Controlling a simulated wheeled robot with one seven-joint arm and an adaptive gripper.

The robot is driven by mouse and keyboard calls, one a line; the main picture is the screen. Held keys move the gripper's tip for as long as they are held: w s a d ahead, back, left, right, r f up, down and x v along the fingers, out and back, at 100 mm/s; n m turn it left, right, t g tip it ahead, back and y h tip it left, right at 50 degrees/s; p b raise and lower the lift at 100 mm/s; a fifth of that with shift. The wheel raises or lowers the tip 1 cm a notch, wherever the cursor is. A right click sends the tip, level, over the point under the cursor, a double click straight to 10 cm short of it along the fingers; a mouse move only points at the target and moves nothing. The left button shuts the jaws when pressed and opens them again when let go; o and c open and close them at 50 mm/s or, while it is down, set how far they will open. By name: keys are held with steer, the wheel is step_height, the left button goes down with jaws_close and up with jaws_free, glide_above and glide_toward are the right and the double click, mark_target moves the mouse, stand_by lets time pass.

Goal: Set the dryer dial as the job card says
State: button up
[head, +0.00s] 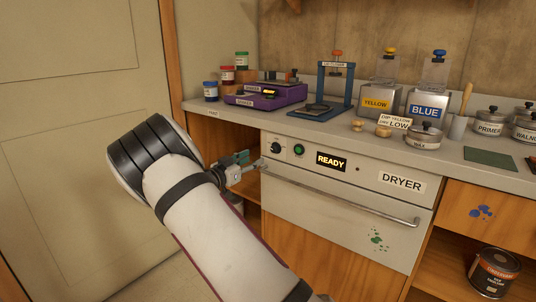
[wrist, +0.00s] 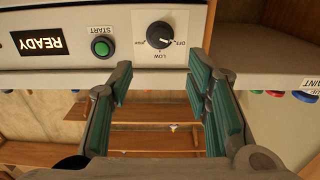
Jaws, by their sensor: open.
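The dryer (head: 345,190) is a white panel with a lit READY sign, set under the counter. Its black dial (head: 276,147) is at the panel's upper left. The wrist view, upside down, shows the dial (wrist: 159,35) with OFF and LOW marks; its white pointer appears turned toward OFF. The job card (head: 396,122) on the counter reads "DIP YELLOW DRY LOW". My gripper (head: 256,160) is in front of the panel, near the dial. In the wrist view my gripper (wrist: 158,82) is open and empty, its green-padded fingers apart with the dial beyond them, not visibly touched.
The green START button (wrist: 102,47) sits beside the dial. A long handle (head: 345,200) runs across the dryer below. Open shelving lies left of the dryer.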

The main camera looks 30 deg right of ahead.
mark_target(273, 149)
steer(key=b+x, duration=0.3)
steer(key=x, duration=0.8)
steer(key=shift+d+f, duration=0.1)
steer(key=shift+d, duration=0.05)
jaws_close()
